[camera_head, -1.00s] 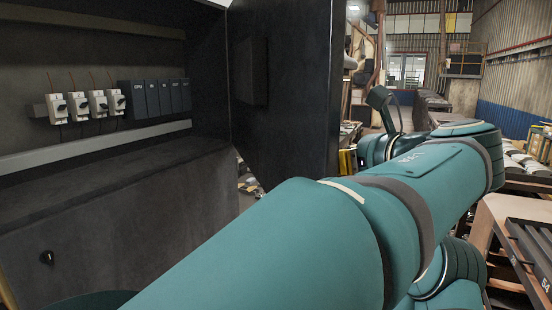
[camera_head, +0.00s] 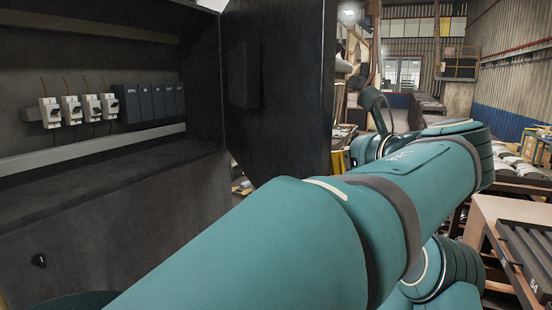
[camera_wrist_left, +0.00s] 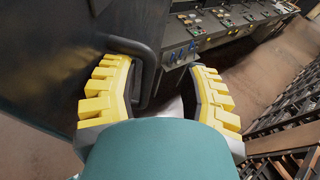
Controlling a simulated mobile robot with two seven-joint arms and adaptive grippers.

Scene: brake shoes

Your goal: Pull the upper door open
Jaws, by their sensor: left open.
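The upper door (camera_head: 275,85) is a dark panel standing swung open at the right side of the dark cabinet (camera_head: 120,200). Its inner face shows in the head view. In the left wrist view, a dark panel that looks like the door (camera_wrist_left: 50,50) fills the left, with a dark bent bar handle (camera_wrist_left: 147,65) on it. My left gripper (camera_wrist_left: 160,75) is open, with yellow padded fingers. The handle lies between the fingers, closer to the left one; I cannot tell if they touch. In the head view my teal arm hides the door's lower part, and the fingers are not clearly visible.
Inside the cabinet, white breakers (camera_head: 80,108) and dark modules (camera_head: 150,102) sit on a rail. A rack with dark bars (camera_head: 525,250) stands at the right. The wrist view shows a control panel (camera_wrist_left: 230,20) and brown floor.

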